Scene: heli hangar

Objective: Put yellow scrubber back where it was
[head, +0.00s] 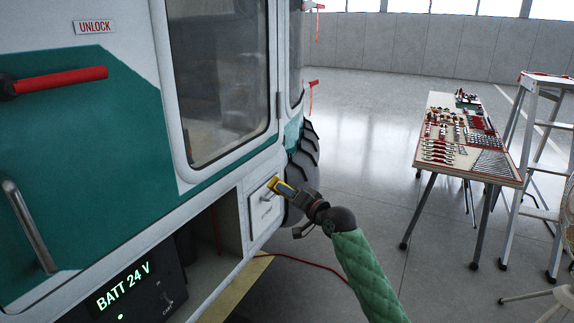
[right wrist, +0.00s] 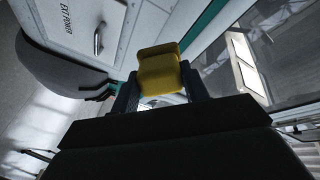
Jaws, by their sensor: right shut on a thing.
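The yellow scrubber (right wrist: 160,72) is held between the two fingers of my right gripper (right wrist: 160,95) in the right wrist view. In the head view my right gripper (head: 285,189) reaches in from the lower right with the yellow scrubber (head: 275,184) at its tip. The scrubber is in front of a small white panel (head: 262,210) on the helicopter's side. I cannot tell whether it touches the panel. My left gripper is not in view.
The white and green helicopter (head: 100,150) fills the left, with an open bay below and a red handle (head: 60,80). A tool table (head: 500,180) and a ladder (head: 512,190) stand at right.

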